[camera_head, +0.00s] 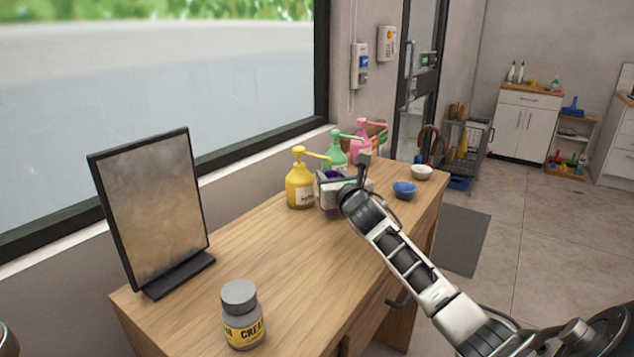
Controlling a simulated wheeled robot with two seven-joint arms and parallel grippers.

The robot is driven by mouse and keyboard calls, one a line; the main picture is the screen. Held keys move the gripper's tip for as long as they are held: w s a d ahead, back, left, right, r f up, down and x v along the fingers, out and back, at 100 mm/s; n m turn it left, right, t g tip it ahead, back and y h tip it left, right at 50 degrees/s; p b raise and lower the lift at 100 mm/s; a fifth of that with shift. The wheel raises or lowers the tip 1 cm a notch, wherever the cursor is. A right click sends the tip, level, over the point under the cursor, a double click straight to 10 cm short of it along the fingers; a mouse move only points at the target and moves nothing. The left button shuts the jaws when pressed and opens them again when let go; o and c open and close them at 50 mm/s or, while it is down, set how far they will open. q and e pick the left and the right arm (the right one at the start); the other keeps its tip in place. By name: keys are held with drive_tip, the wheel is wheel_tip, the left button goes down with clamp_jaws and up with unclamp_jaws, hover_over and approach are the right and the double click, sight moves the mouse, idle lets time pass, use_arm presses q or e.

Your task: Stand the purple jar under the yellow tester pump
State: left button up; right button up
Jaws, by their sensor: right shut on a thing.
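The yellow tester pump (300,185) stands upright on the wooden counter, its spout pointing right. The purple jar (325,178) is just right of the yellow bottle, near the spout's end. My right gripper (340,191) is shut on the jar and hides most of it. I cannot tell whether the jar touches the counter or is directly below the spout. My left gripper is not in view.
A green pump bottle (336,150) and a pink one (360,138) stand behind. A blue bowl (404,190) and a white bowl (422,172) are to the right. A mirror (155,210) and a grey cream jar (240,310) stand nearer. The middle of the counter (265,255) is clear.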

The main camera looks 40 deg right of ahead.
drive_tip(key=shift+w+d+f+b, duration=0.1)
drive_tip(key=shift+w+f+b, duration=0.5)
drive_tip(key=shift+w+f, duration=0.25)
drive_tip(key=shift+f, duration=0.25)
drive_tip(key=shift+s+r, duration=0.35)
drive_tip(key=shift+s, duration=0.05)
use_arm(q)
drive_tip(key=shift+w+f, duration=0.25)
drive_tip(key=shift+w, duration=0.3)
use_arm(e)
drive_tip(key=shift+w+f, duration=0.1)
drive_tip(key=shift+f, duration=0.05)
drive_tip(key=shift+f, duration=0.1)
drive_tip(key=o, duration=1.1)
drive_tip(key=shift+o, duration=0.2)
drive_tip(key=v, duration=1.1)
drive_tip(key=shift+b, duration=0.35)
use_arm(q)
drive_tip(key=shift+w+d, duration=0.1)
use_arm(e)
drive_tip(key=shift+s, duration=0.5)
